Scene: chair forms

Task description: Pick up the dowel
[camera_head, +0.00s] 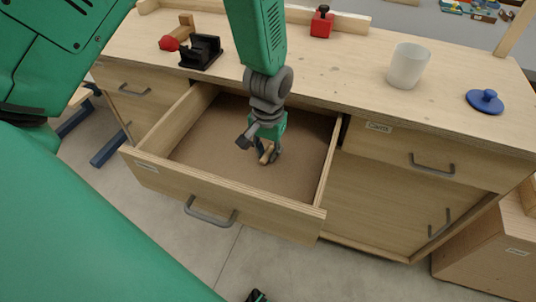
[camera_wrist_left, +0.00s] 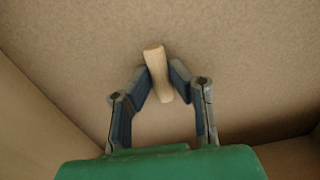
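The dowel (camera_wrist_left: 157,73) is a short, pale wooden peg with a rounded end. It is inside the open drawer (camera_head: 225,200), over its brown floor. My left gripper (camera_head: 266,148) reaches down into the drawer from above. In the left wrist view, its two dark fingertips (camera_wrist_left: 160,80) close in on both sides of the dowel, and the dowel's far end sticks out past them. I cannot tell whether the dowel is off the drawer floor.
The drawer's walls stand around my left gripper. On the worktop are a black holder (camera_head: 201,50) beside a red-ended tool (camera_head: 170,43), a red block (camera_head: 322,22), a white cup (camera_head: 408,65) and a blue lid (camera_head: 485,101). The middle of the worktop is clear.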

